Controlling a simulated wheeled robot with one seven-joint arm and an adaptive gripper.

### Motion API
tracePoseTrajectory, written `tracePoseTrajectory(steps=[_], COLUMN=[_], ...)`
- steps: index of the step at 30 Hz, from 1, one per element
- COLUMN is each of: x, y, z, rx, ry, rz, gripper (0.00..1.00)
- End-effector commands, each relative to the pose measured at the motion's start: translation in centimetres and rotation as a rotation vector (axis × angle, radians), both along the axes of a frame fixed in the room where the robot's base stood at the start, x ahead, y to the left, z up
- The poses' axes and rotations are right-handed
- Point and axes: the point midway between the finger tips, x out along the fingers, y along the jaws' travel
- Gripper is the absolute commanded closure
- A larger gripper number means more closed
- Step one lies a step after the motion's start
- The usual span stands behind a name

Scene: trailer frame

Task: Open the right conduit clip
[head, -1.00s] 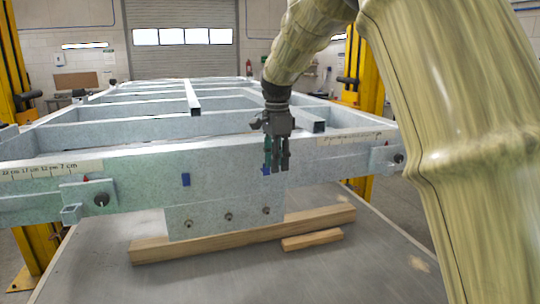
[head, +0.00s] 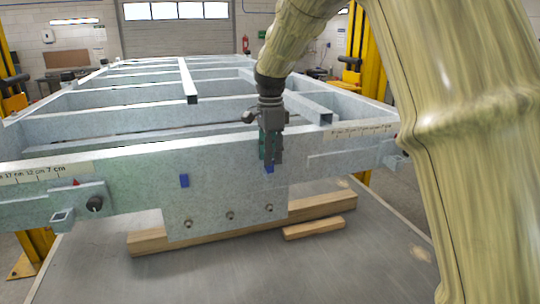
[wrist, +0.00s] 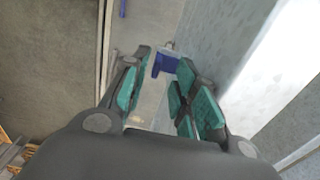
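The right conduit clip (head: 269,169) is a small blue piece on the front face of the grey trailer frame (head: 130,185). In the head view, my gripper's fingers overlap its upper part. In the wrist view the blue clip (wrist: 164,65) appears beyond the fingertips, near the middle of the gap, beside the grey frame face. My gripper (head: 270,160) points down, and its teal-padded fingers (wrist: 158,75) stand apart with nothing between them. I cannot tell whether a finger touches the clip. A second blue clip (head: 184,181) sits to the left on the same face.
Several bolts, one of them (head: 230,216), line the plate below the clips. Wooden beams (head: 313,229) lie under the plate on a grey surface (head: 240,275). A crossbar end (head: 325,119) juts behind my gripper.

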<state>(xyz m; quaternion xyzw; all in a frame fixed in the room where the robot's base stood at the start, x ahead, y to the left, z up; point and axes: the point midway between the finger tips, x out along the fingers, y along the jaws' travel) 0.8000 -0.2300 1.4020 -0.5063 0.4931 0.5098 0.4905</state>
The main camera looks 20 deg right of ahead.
Motion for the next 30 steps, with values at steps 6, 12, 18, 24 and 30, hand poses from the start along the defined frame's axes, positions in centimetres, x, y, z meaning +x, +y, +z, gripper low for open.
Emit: tracePoseTrajectory(steps=[6, 12, 18, 24, 30], x=[0.0, 0.0, 0.0, 0.0, 0.0], y=[0.1, 0.1, 0.1, 0.1, 0.1], z=[-1.7, -2.3, -2.3, -2.3, -2.3], rx=[0.000, 0.000, 0.000, 0.000, 0.000], ry=[-0.001, -0.002, -0.002, -0.001, -0.001], rz=[0.001, 0.002, 0.002, 0.002, 0.002], gripper=[0.71, 0.71, 0.76, 1.00, 1.00])
